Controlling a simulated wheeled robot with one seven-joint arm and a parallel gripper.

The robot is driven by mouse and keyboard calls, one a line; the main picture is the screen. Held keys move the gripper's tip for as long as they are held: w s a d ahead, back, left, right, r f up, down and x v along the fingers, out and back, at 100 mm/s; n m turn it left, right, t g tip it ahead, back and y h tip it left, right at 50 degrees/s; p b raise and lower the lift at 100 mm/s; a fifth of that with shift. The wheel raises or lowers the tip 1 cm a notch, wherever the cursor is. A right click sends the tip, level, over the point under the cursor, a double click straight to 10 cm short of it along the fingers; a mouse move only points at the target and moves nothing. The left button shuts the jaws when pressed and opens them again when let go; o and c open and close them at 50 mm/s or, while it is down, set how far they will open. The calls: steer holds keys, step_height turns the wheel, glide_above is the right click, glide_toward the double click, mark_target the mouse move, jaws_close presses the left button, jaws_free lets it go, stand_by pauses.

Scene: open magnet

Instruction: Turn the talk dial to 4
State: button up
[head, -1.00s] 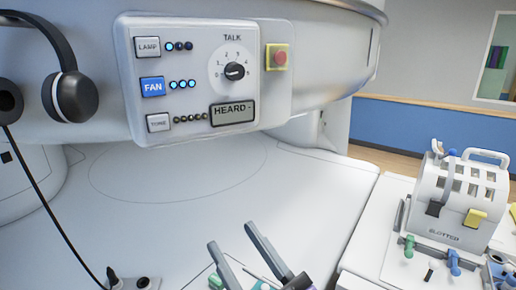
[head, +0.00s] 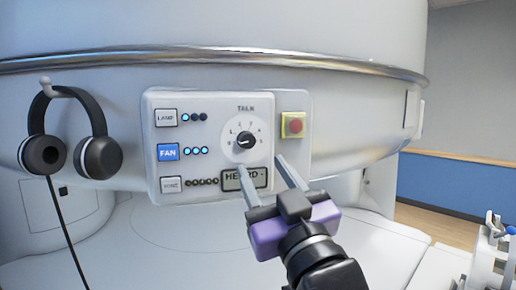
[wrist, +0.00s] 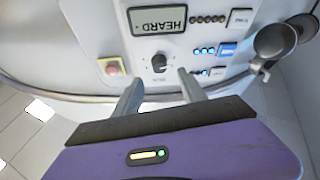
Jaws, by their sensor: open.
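The talk dial (head: 245,142) is a black knob on a round white scale with small numbers, on the white control panel (head: 205,108). Its pointer mark is too small to read surely. In the wrist view the dial (wrist: 159,63) appears upside down, beyond and roughly between the fingers. My gripper (head: 264,162) is open and empty, its two grey fingers reaching up toward the panel just below the dial in the head view. It appears apart from the knob. The display reading "HEARD -" (head: 236,182) is partly covered by a finger.
LAMP (head: 166,118), blue FAN (head: 168,152) and TONE (head: 171,184) buttons with lights sit left of the dial. A red button (head: 293,125) on yellow is at right. Headphones (head: 100,158) hang at far left. A white slotted box (head: 490,262) shows at lower right.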

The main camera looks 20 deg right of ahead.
mark_target(249, 145)
steer(key=p+x, duration=0.2)
steer(key=x, duration=0.4)
steer(key=shift+w+d+r+p, duration=0.1)
steer(key=shift+w+r+p, duration=0.1)
steer(key=shift+w+p, duration=0.1)
steer(key=shift+w, duration=0.45)
jaws_close()
